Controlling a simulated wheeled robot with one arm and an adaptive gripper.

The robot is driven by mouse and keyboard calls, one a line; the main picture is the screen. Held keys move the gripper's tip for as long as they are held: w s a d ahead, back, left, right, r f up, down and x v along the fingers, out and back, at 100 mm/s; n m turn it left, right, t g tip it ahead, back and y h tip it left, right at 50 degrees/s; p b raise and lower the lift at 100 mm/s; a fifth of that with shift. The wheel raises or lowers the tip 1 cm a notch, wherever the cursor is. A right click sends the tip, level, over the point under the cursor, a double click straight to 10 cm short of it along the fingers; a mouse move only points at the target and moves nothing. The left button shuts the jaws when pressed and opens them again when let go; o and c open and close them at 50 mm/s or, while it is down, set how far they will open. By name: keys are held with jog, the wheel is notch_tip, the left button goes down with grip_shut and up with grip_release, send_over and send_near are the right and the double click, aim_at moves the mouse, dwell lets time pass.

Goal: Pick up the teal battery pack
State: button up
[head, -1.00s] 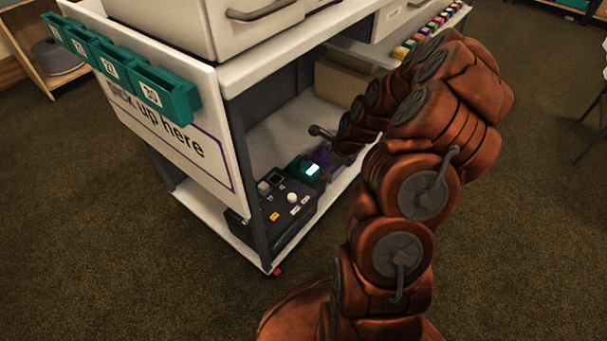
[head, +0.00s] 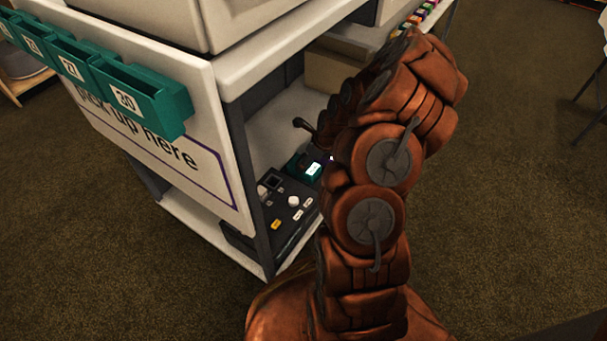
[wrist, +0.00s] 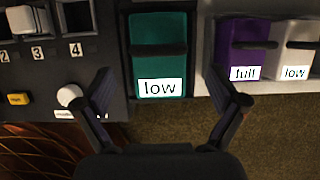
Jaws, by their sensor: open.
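The teal battery pack (wrist: 159,62) stands upper middle in the wrist view, with a white "low" label and a dark strap or handle across it. It also shows in the head view (head: 307,168), low on the cart's shelf beside a dark panel. My gripper (wrist: 168,105) is open in the wrist view. Its two fingers reach toward the pack from below, one on each side, with the pack's near end in line with the gap. I cannot tell how far above the pack they are. In the head view my arm hides the gripper's fingers.
A purple pack labelled "full" (wrist: 242,48) and a white pack labelled "low" (wrist: 291,50) stand close on the right. A dark panel (wrist: 70,75) with numbered slots and a white knob lies on the left. The cart's upper shelf (head: 290,50) overhangs the packs.

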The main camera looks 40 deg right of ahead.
jog(key=shift+b+x, duration=0.55)
jog(key=shift+x, duration=1.05)
jog(key=shift+a+r, duration=0.1)
grip_shut()
jog(key=shift+r, duration=0.1)
notch_tip(320, 180, up, 10)
jog(key=p, duration=0.4)
jog(key=shift+r+p, duration=0.3)
jog(key=shift+p, duration=0.15)
